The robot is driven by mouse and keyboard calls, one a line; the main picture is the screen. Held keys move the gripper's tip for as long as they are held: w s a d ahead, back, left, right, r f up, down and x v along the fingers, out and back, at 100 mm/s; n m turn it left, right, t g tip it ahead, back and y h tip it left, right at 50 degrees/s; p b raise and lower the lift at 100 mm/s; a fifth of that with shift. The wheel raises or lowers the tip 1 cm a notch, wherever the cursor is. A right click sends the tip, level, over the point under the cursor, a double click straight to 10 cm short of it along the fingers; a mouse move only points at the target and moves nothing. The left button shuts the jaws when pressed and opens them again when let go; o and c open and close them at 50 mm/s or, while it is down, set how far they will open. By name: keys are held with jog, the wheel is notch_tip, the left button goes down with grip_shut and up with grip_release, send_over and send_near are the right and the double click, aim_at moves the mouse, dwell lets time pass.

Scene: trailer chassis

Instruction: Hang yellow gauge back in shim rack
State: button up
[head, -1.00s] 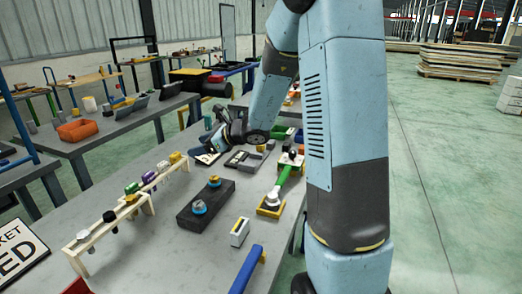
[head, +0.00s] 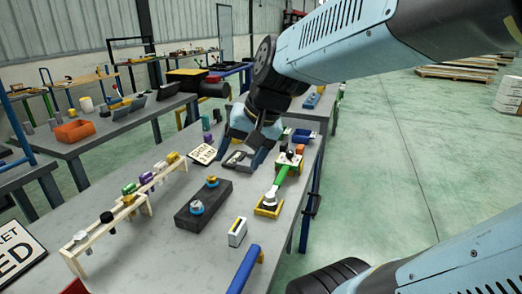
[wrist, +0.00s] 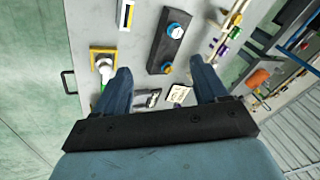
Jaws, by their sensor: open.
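A light wooden rack (head: 77,250) stands on the left of the grey bench in the head view. Several coloured pieces hang along it and its neighbour. Among them is a yellow piece (head: 172,157) at the far end and a yellow one (head: 129,199) nearer. I cannot tell which is the yellow gauge, or which rack is for shims. The racks show at the upper right of the wrist view (wrist: 226,38). My gripper (head: 246,158) is open and empty above the far part of the bench. In the wrist view its fingers (wrist: 162,88) are wide apart, with bench items beyond.
A dark block with two blue-and-yellow knobs (head: 185,219) lies mid-bench. Right of it are a green-handled tool on a yellow base (head: 265,209) and a white block with a yellow stripe (head: 238,230). A sign (head: 203,154) lies near my gripper.

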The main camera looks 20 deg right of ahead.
jog(key=s+d+r+n+t+h, duration=0.1)
jog(key=s+d+n+h, duration=0.2)
jog(key=s+d, duration=0.2)
jog(key=shift+d+r+n, duration=0.3)
jog(key=shift+d+r, duration=0.05)
jog(key=shift+d, duration=0.05)
